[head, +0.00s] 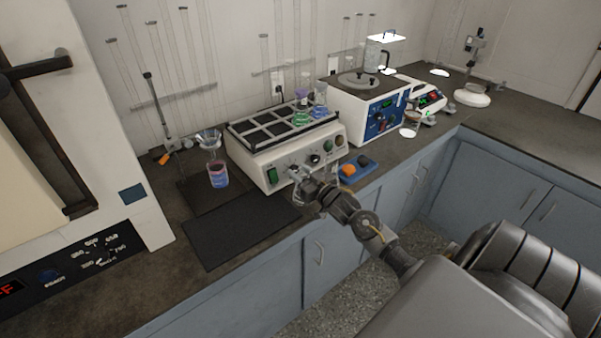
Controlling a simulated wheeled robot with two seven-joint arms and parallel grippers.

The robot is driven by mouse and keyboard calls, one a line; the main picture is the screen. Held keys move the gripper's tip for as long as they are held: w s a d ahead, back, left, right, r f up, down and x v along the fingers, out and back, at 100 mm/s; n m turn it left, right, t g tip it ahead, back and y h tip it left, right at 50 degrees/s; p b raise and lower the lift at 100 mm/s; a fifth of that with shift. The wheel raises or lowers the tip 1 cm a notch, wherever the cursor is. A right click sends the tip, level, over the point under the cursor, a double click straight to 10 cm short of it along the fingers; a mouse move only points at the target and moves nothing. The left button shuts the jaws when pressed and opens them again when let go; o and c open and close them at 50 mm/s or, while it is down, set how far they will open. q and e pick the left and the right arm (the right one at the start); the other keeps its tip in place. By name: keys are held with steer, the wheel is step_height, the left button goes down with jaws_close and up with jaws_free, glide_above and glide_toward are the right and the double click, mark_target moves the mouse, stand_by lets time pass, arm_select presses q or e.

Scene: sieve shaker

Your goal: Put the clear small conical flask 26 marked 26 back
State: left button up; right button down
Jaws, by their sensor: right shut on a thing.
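My right gripper (298,177) is in front of the shaker's front panel, above the counter's front edge. It is shut on a small clear thing that looks like the conical flask; the flask is tiny and mostly lost against the panel, and its mark 26 cannot be read. The shaker (252,171) is a white box with a dark gridded tray (262,135) on top. Flasks with green (301,118) and blue (320,113) liquid stand at the tray's right end. Several grid cells at the left and middle look empty. My left gripper is not in view.
A beaker of pink and blue liquid (219,176) stands left of the shaker, near a clamp stand (157,115). A dark mat (240,228) lies bare at the front. A blue tray with an orange item (347,170) is right of my gripper. A white-and-blue device (385,118) stands behind.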

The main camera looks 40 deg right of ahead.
steer(key=shift+f, duration=0.1)
steer(key=c, duration=1)
jaws_free()
steer(key=shift+o, duration=0.2)
steer(key=shift+s, duration=0.1)
steer(key=s+b, duration=0.1)
steer(key=s, duration=1)
steer(key=shift+s+a, duration=0.15)
steer(key=shift+s, duration=0.25)
